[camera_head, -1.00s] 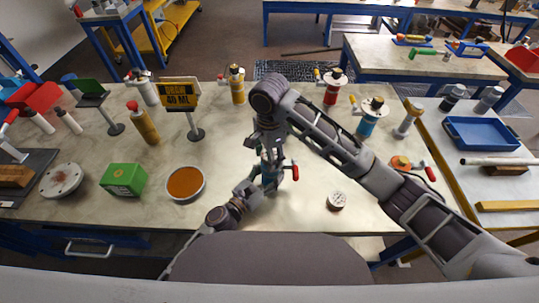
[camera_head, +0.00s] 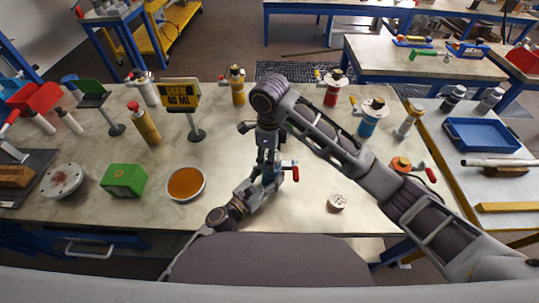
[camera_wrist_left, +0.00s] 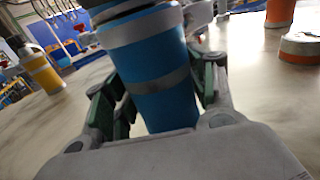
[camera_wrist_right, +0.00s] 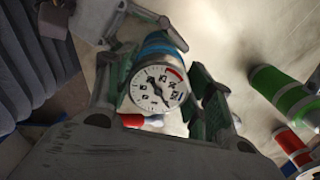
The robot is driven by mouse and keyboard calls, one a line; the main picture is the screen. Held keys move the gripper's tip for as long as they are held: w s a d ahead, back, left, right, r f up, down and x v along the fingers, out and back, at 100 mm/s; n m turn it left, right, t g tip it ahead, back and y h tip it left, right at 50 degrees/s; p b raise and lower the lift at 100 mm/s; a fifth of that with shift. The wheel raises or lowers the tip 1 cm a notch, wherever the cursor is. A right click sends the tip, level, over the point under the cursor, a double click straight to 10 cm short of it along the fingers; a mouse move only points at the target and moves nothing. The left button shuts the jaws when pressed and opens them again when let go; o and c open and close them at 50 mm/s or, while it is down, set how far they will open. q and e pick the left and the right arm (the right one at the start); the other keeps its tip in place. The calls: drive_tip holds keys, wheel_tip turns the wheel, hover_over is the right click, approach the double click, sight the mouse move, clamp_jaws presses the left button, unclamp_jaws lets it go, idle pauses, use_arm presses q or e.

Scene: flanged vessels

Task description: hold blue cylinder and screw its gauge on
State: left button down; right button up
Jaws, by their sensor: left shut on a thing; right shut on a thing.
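The blue cylinder (camera_wrist_left: 158,75) has a grey band and stands between the fingers of my left gripper (camera_wrist_left: 160,105), which is shut on it. My left gripper (camera_head: 264,183) comes in low from the left in the head view, where the cylinder is mostly hidden. A red handle (camera_head: 295,173) sticks out to its right. A round white gauge (camera_wrist_right: 158,88) with a red arc sits between the fingers of my right gripper (camera_wrist_right: 160,95), shut on it. The blue top (camera_wrist_right: 162,44) shows behind the gauge. I cannot tell whether the threads are engaged. My right gripper (camera_head: 268,158) is above the left one.
A second small round gauge-like piece (camera_head: 337,202) lies on the table to the right. Another blue vessel (camera_head: 371,119) and a red one (camera_head: 333,88) stand at the back right. An orange dish (camera_head: 186,184) and green box (camera_head: 124,180) are left. The front centre is fairly clear.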

drive_tip(key=shift+w+r+m, duration=0.1)
drive_tip(key=shift+m, duration=0.2)
drive_tip(key=o, duration=1.1)
